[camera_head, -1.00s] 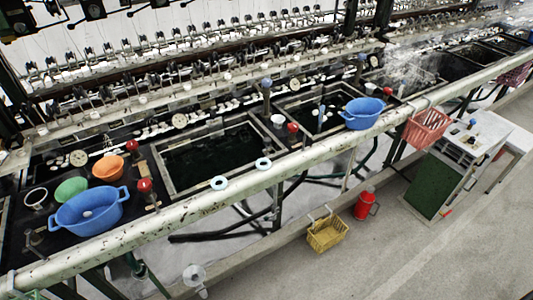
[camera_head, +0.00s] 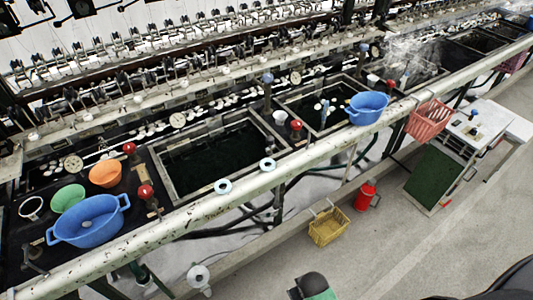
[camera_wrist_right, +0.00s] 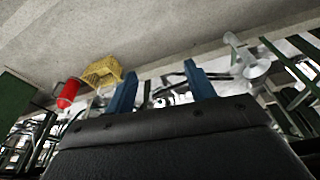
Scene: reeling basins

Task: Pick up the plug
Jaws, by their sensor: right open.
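I cannot make out a plug for certain in either view. My right gripper (camera_wrist_right: 160,70) shows in the right wrist view as two blue fingers held apart, with nothing visible between them. Beyond the fingers are pipes, small white shapes and the floor. In the head view, dark and green parts that look like my own arm show at the bottom edge and lower right, but no fingers can be made out there. My left gripper is not in view.
A long pale pipe (camera_head: 190,217) runs before the dark basins (camera_head: 215,155). Blue tubs (camera_head: 88,220) (camera_head: 367,107) and a red basket (camera_head: 429,118) sit along it. The floor at lower right is open.

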